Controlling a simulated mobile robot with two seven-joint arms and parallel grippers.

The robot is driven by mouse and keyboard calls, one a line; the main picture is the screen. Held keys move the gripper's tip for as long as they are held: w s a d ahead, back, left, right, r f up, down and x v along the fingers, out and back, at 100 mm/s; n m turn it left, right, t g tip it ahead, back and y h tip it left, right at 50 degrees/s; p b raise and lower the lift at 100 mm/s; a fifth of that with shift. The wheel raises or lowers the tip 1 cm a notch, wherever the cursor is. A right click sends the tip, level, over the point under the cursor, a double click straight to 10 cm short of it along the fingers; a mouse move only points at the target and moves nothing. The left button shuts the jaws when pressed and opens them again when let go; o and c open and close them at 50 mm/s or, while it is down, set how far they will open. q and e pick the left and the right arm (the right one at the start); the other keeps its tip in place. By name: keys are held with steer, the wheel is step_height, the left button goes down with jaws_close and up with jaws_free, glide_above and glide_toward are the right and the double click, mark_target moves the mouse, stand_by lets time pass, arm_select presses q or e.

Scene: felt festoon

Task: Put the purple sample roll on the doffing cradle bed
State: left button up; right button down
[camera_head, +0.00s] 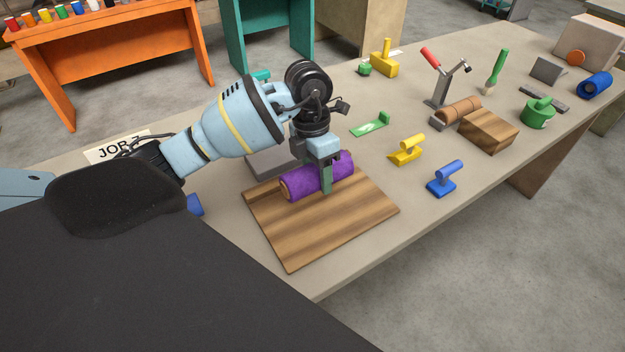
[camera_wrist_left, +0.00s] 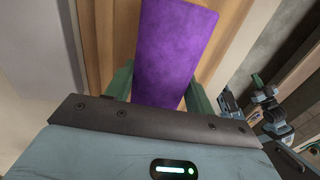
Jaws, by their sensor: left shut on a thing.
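The purple sample roll (camera_head: 305,180) has a tan core showing at its left end. My left gripper (camera_head: 327,186) points down and is shut across the middle of the roll, with one green finger on the near side. In the left wrist view the roll (camera_wrist_left: 172,50) lies between both green fingers. It is over the far part of a striped wooden board (camera_head: 322,230), with a small or no gap; I cannot tell if it touches. I cannot tell which thing is the doffing cradle bed. A blue and dark jointed part in the left wrist view looks like my right gripper (camera_wrist_left: 268,112).
A grey block (camera_head: 270,163) lies behind the board, partly hidden by my arm. The board's front is clear.

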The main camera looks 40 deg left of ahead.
mark_target(313, 182)
arm_select(q)
steer(key=shift+w+a, duration=0.1)
steer(key=shift+a, duration=0.35)
steer(key=shift+a+f, duration=0.15)
steer(key=shift+f, duration=1.6)
steer(key=shift+f, duration=0.2)
steer(key=o, duration=1)
step_height(313, 182, up, 12)
steer(key=a, duration=0.2)
steer(key=shift+w, duration=0.4)
steer(key=shift+r, duration=0.1)
